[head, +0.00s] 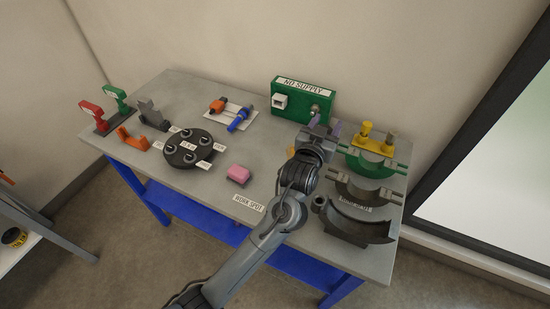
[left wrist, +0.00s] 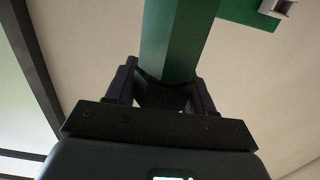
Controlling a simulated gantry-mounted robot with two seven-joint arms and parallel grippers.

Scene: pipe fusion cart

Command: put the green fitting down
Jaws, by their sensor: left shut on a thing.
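In the left wrist view, a green piece (left wrist: 178,42), which I take to be the green fitting, stands between the fingers of my left gripper (left wrist: 163,88). The fingers are shut on it, and it runs up out of the top of the picture. In the head view, my left gripper (head: 322,128) is over the back right of the table, just in front of the green box marked NO SUPPLY (head: 287,103). There I cannot make out the held piece apart from the gripper and the box. My right gripper is not in view.
A round black plate (head: 188,148) and a pink block (head: 239,174) lie left. The grey table (head: 290,235) is bare near the WORK SPOT label.

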